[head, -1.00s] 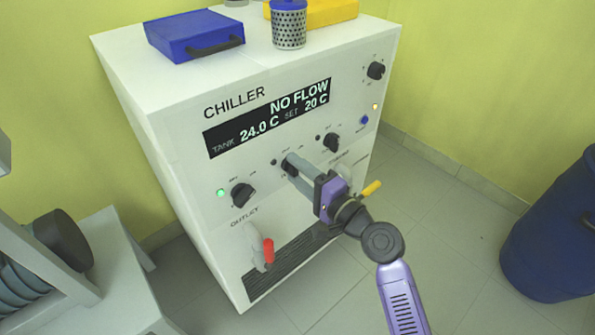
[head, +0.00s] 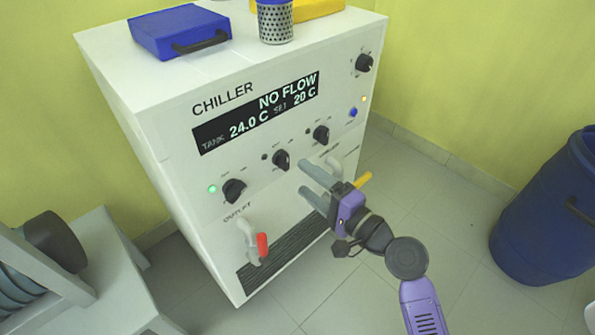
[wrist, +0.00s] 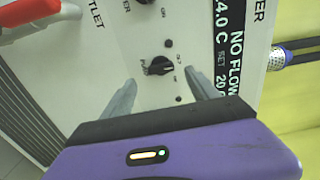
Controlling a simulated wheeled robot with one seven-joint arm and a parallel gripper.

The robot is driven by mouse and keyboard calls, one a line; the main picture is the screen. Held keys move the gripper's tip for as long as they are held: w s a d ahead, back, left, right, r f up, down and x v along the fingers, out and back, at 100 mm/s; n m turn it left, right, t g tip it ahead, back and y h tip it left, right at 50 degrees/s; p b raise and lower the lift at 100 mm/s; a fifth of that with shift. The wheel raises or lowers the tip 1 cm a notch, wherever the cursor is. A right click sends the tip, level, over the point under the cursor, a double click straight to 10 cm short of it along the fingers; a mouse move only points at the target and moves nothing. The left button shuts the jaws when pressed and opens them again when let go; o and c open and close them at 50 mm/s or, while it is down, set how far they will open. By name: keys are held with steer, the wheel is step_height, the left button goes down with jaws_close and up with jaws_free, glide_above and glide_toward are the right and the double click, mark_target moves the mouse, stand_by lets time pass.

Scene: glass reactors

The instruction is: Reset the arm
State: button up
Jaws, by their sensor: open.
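My gripper (head: 311,183) is open and empty in front of the chiller's front panel, apart from it. The white chiller (head: 165,115) shows "NO FLOW", tank 24.0 C and set 20 C on its display (head: 255,112). The middle black knob (head: 281,160) is just up and left of my fingertips and clear of them. In the wrist view this knob (wrist: 162,66) lies between and beyond my two fingers (wrist: 160,95). A left knob (head: 234,190) has a lit green lamp beside it. Another knob (head: 321,135) is to the right.
The outlet's red-handled valve (head: 262,246) sticks out low on the chiller. A yellow handle (head: 363,180) is behind my gripper. A blue case (head: 180,30) and a perforated canister (head: 275,22) stand on top. A blue barrel (head: 550,215) stands right; floor between is clear.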

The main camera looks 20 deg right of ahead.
steer(key=shift+s+d, duration=0.15)
steer(key=shift+s, duration=0.3)
steer(key=s+d+f+n+h, duration=0.1)
steer(key=s+d+n+h, duration=0.4)
steer(key=s+h, duration=0.3)
steer(key=s+a+n+g+y, duration=0.1)
steer(key=s+a+n, duration=0.35)
steer(key=s, duration=0.95)
steer(key=s+a+n+g+y, duration=0.1)
steer(key=s+a+n, duration=0.3)
steer(key=s, duration=0.9)
step_height(320, 180, up, 23)
steer(key=s+d+p, duration=0.1)
steer(key=p, duration=2.2)
steer(key=shift+d+n+p, duration=0.15)
steer(key=shift+n+p, duration=0.15)
steer(key=shift+n, duration=0.05)
